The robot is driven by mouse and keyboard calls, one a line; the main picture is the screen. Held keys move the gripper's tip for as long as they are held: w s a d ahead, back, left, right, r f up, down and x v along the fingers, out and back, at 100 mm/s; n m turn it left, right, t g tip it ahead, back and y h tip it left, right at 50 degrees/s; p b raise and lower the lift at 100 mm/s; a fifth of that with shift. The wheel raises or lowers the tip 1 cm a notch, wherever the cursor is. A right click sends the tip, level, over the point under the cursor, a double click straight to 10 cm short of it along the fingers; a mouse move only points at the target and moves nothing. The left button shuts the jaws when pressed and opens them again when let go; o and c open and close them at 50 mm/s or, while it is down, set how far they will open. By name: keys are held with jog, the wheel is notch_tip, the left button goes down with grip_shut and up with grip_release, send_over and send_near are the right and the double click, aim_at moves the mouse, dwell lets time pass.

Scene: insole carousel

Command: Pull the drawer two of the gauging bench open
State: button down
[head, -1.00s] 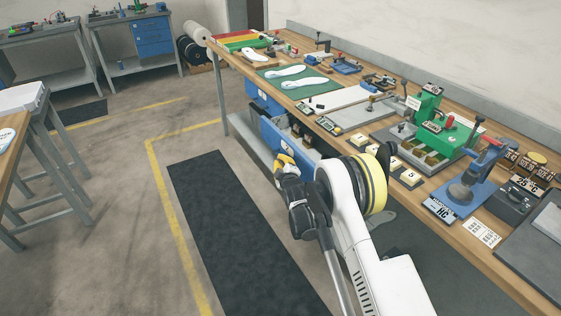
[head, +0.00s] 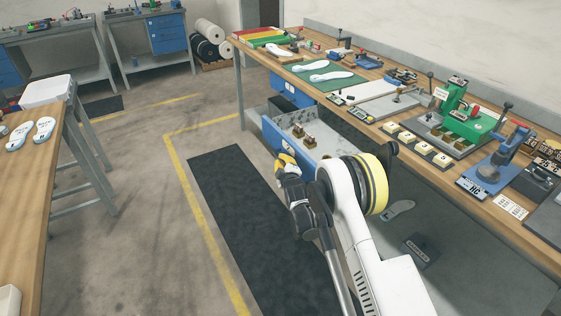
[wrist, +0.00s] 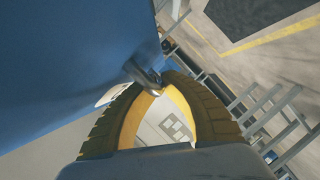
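A blue drawer (head: 276,137) under the gauging bench (head: 392,122) stands pulled out toward the aisle in the head view, its grey inside showing with small brown items in it. Its label is too small to read. Its blue front fills the left of the wrist view (wrist: 60,60). A dark handle (wrist: 142,74) sticks out from that front. My gripper (head: 285,162) is at the drawer front in the head view. In the wrist view its yellow and black fingers (wrist: 153,86) close around the handle, with the tips at either side of it. Part of the front is hidden behind my arm.
Another blue drawer front (head: 281,84) is under the bench, behind the open one. A dark mat (head: 245,205) lies on the floor along the bench. A wooden table (head: 45,170) with insoles stands at the left. The floor between is clear.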

jog(key=c, duration=1.8)
grip_release()
jog(key=shift+s, duration=0.1)
jog(key=v, duration=0.7)
jog(key=shift+s+d, duration=0.1)
jog(key=shift+d, duration=0.05)
